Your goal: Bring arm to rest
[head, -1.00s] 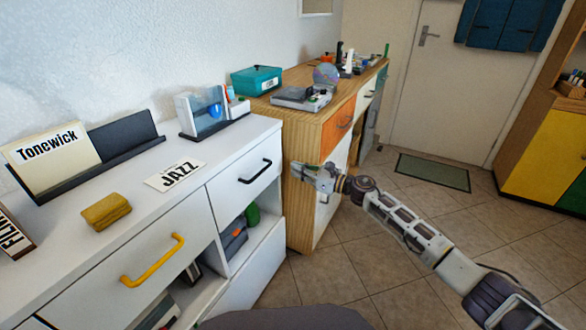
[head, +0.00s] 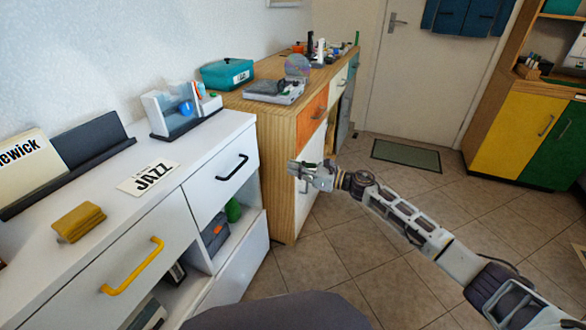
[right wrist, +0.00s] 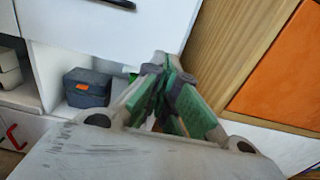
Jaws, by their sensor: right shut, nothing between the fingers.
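My right gripper (head: 300,175) is shut and empty. In the head view its arm reaches in from the lower right, and it hangs in front of the wooden cabinet (head: 281,150), just right of the white cabinet's edge. In the right wrist view its green-padded fingers (right wrist: 165,85) meet at the tips, with a white drawer front (right wrist: 130,25) and the wooden side panel (right wrist: 240,50) beyond them. I cannot tell how far the fingers are from the cabinets. My left gripper is not in view.
The white cabinet (head: 190,163) with a yellow handle (head: 133,268) and a black handle (head: 232,168) stands at the left. A JAZZ card (head: 150,177) and a yellow sponge-like block (head: 78,222) lie on it. The tiled floor (head: 350,240) is open, with a mat (head: 406,155) near the door.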

